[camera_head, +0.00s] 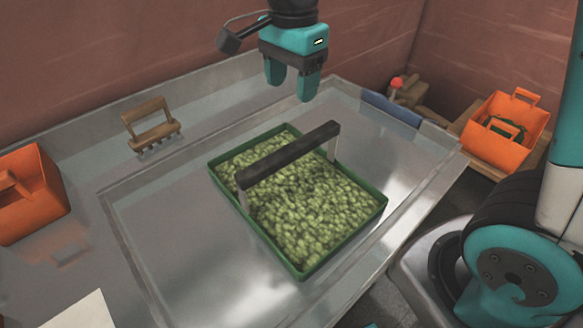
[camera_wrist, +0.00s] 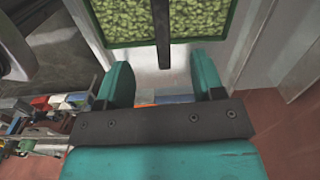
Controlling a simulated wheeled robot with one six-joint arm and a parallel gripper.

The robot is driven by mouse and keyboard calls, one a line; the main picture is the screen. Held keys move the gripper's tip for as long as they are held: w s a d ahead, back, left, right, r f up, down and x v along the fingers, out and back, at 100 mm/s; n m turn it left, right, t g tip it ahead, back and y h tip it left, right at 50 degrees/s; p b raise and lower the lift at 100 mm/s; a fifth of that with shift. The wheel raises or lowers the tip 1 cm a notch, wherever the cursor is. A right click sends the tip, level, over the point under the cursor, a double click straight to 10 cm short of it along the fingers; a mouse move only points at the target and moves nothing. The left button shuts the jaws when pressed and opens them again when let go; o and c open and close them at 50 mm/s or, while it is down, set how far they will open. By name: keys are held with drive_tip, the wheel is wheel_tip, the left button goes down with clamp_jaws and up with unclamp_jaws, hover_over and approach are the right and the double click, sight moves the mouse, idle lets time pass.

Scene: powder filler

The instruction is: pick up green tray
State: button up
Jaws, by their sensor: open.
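The green tray (camera_head: 229,188) sits on the metal table, full of pale green lumpy contents. A dark handle bar (camera_head: 290,157) spans over it on two grey uprights. In the wrist view, part of the green tray (camera_wrist: 168,44) shows at the top, with the end of the dark handle bar (camera_wrist: 161,30) above the gap between the fingers. My gripper (camera_head: 290,90) is open and empty. It hangs above the table beyond the tray's far side, apart from the handle. In the wrist view my gripper (camera_wrist: 163,85) shows its two teal fingers spread.
A wooden-handled rake tool (camera_head: 150,127) stands on the table at left. An orange bin (camera_head: 29,193) is at the left edge, and another orange container (camera_head: 505,130) is at right. A red knob (camera_head: 396,83) is near the back right corner. Bare metal table (camera_head: 165,235) surrounds the tray.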

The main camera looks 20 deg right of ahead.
sight(292, 146)
drive_tip(key=shift+m, duration=0.6)
drive_tip(key=f, duration=0.4)
drive_tip(key=f+p, duration=0.1)
drive_tip(key=f, duration=0.3)
drive_tip(key=f+p, duration=0.1)
drive_tip(key=f, duration=0.2)
drive_tip(key=shift+w+d+f, duration=0.1)
drive_tip(key=shift+w+f, duration=0.2)
drive_tip(key=shift+f, duration=0.1)
drive_tip(key=shift+s+f+p, duration=0.2)
drive_tip(key=shift+f+p, duration=0.8)
drive_tip(key=shift+f, duration=1.75)
drive_tip(key=shift+c, duration=0.4)
clamp_jaws()
